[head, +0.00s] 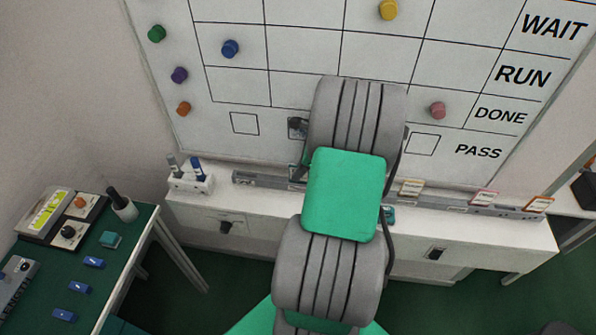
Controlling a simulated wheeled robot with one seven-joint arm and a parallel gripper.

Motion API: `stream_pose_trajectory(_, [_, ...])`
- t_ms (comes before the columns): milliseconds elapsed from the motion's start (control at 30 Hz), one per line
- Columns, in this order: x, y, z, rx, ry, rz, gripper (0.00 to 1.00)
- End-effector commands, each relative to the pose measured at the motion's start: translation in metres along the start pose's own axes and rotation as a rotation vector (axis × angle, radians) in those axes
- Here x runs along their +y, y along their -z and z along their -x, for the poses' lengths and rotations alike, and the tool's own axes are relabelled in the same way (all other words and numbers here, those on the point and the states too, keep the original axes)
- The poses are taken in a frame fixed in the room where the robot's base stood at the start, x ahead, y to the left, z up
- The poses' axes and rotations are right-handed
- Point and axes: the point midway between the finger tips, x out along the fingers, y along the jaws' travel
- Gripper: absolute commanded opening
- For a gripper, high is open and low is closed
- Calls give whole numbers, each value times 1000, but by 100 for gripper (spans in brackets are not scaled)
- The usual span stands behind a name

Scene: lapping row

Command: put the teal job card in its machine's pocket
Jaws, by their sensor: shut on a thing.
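My arm fills the middle of the head view and hides my gripper, so its fingers do not show. No teal job card can be made out for certain. A small teal patch (389,215) shows at the right edge of my arm, above the white counter; I cannot tell what it is. A grey rail (455,208) runs along the counter below the whiteboard. A tan-edged card (411,189), a pink-edged card (485,198) and an orange-edged card (539,204) stand at its right part. The rail's middle is hidden behind my arm.
The whiteboard (300,55) carries a grid and coloured magnets. A marker holder (190,182) stands at the left of the white counter (225,212).

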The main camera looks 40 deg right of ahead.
Motion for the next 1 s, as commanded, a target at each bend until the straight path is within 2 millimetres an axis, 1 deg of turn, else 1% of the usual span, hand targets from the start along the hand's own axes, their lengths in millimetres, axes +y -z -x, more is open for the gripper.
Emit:
stream_pose_trajectory(267, [0,1,-2,0,1,1,0])
stream_pose_trajectory(300, [0,1,-2,0,2,1,8])
stream_pose_trajectory(500, [0,1,-2,0,2,1,25])
stream_pose_trajectory(567, [0,1,-2,0,2,1,28])
stream_pose_trajectory(833, [0,0,1,0,3,2,28])
stream_pose_trajectory(933, [-2,0,13,-1,6,1,28])
stream_pose_trajectory(1000, [-2,0,28,0,7,0,28])
